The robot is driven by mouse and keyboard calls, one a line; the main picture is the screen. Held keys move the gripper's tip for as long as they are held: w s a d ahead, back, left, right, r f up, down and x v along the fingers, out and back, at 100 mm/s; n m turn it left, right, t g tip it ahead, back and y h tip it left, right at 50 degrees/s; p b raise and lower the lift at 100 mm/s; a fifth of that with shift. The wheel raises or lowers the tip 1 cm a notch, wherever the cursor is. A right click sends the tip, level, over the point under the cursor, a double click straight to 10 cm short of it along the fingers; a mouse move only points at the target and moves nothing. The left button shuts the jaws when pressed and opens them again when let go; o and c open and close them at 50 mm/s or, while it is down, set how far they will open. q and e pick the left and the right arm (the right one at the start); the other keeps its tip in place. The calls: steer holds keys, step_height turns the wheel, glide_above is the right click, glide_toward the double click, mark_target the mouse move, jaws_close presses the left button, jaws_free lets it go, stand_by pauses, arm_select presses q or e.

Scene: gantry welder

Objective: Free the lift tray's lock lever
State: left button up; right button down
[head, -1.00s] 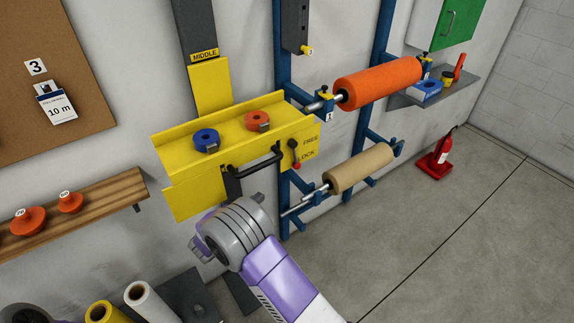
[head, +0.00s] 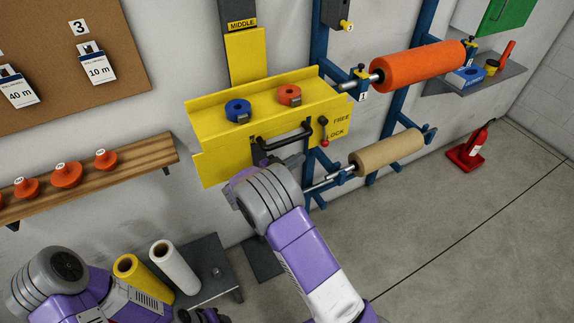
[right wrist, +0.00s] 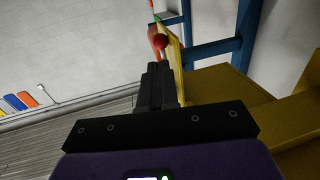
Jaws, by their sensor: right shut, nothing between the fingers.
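The yellow lift tray (head: 205,135) is on the wall post below the MIDDLE label. Its lock lever (head: 324,133) is on the right end of the front face, with its red knob down beside the word LOCK. The FREE label is above it. My right gripper (head: 296,160) is below the tray's black handle, left of the knob, partly hidden by my wrist. In the right wrist view its fingers (right wrist: 158,75) are shut and empty, with the red knob (right wrist: 158,41) just beyond their tips. A dark part of my left arm shows at the bottom edge; its fingers cannot be made out.
The black handle (head: 285,138) juts from the tray front near my right wrist. Blue rack posts with an orange roller (head: 418,66) and a tan roller (head: 388,151) stand to the right.

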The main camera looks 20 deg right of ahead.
mark_target(322, 145)
arm_select(q)
steer(key=shift+f, duration=0.1)
arm_select(e)
steer(key=x, duration=0.7)
steer(key=shift+d, duration=0.35)
arm_select(q)
steer(key=shift+f, duration=0.1)
arm_select(e)
steer(key=shift+f, duration=0.1)
